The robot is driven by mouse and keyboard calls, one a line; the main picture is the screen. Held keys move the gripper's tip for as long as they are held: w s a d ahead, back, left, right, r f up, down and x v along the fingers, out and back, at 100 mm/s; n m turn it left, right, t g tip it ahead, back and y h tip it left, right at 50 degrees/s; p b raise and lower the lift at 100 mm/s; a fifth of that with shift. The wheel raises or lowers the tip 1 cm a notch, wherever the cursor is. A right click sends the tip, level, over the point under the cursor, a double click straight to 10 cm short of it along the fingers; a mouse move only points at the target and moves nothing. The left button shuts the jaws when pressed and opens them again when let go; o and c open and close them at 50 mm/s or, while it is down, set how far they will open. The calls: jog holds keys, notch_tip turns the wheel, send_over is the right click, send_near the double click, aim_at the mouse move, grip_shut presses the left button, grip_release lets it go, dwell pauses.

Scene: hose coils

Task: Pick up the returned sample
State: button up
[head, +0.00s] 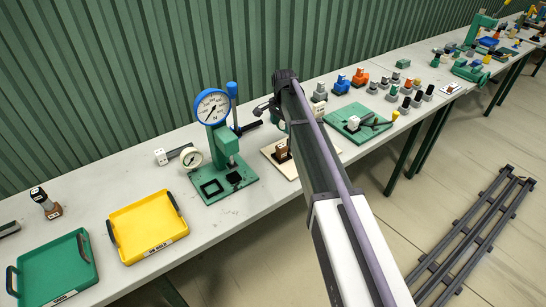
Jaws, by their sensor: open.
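Nothing in view is plainly marked as the returned sample. A small brown piece (282,150) stands on a beige board (270,154) on the bench, partly behind my arm. Another small piece with a black top and brown base (46,204) stands at the far left of the bench.
A green press with a round dial gauge (213,107) stands left of my gripper. A yellow tray (148,228) and a green tray (56,268) lie at front left. A green board (352,114) and several coloured fittings lie to the right. Floor rails (470,235) run at lower right.

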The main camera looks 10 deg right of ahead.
aim_at(283, 145)
jog(key=shift+s+d+m, duration=0.15)
jog(key=shift+d+m, duration=0.2)
jog(key=shift+m, duration=0.25)
notch_tip(283, 145, down, 11)
jog(key=b, duration=1.1)
jog(key=shift+a+f, duration=0.15)
jog(key=shift+r, duration=0.25)
grip_shut()
